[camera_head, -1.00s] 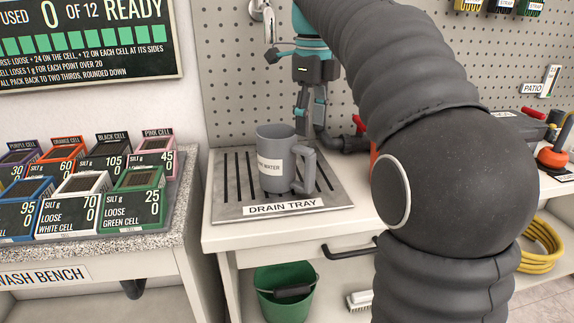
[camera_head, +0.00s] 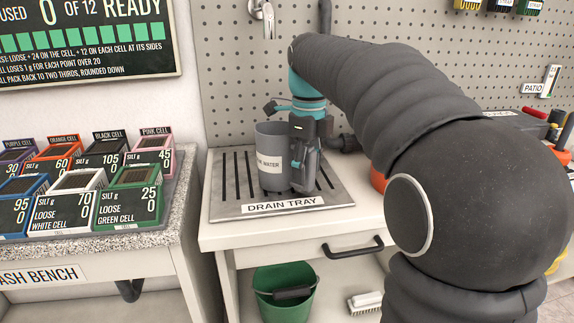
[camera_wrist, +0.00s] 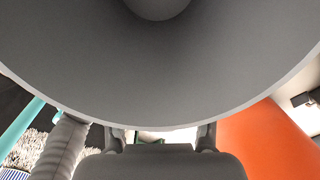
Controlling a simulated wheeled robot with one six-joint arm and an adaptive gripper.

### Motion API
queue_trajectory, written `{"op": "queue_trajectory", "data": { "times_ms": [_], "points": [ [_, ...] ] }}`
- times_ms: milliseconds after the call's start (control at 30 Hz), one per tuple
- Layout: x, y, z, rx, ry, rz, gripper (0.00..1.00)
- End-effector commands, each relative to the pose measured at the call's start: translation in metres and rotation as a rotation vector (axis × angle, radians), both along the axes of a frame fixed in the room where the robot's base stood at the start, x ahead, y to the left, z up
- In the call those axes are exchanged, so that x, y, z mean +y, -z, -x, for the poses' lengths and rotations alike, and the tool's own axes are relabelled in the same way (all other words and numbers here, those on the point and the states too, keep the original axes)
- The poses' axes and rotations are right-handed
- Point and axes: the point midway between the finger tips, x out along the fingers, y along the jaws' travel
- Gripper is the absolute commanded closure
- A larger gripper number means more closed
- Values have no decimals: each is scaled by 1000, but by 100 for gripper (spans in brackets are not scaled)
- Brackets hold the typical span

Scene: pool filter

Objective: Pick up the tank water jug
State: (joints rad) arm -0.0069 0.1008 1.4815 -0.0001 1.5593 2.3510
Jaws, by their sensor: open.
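The grey tank water jug (camera_head: 270,150) stands upright on the metal drain tray (camera_head: 228,208). Its white label shows the word WATER, with the rest cut off. My gripper (camera_head: 303,188) is open and points down at the jug's right side, where the handle is, hiding most of the handle. In the wrist view, a large grey rounded surface, which seems to be the jug (camera_wrist: 160,85), fills the top. My fingertips (camera_wrist: 160,138) are apart below it. I cannot tell whether they touch the handle.
The wash bench with several coloured cells (camera_head: 66,210) is at left. A pegboard wall (camera_head: 225,70) with a tap (camera_head: 267,18) rises behind the tray. An orange-red object (camera_head: 378,180) stands right of the tray. A green bucket (camera_head: 284,300) and a brush (camera_head: 364,303) are below.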

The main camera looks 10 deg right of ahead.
Motion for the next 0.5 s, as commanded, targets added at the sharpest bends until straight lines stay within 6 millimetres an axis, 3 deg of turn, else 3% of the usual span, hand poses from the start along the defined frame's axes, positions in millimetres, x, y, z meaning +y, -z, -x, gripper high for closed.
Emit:
{"op": "queue_trajectory", "data": {
  "times_ms": [200, 267, 433, 500],
  "points": [
    [0, 1, 0, 0, 0, 0, 44],
    [0, 0, 0, 0, 0, 0, 56],
    [0, 0, 0, 0, 0, 0, 99],
    [0, 0, 0, 0, 0, 0, 100]
  ]
}}
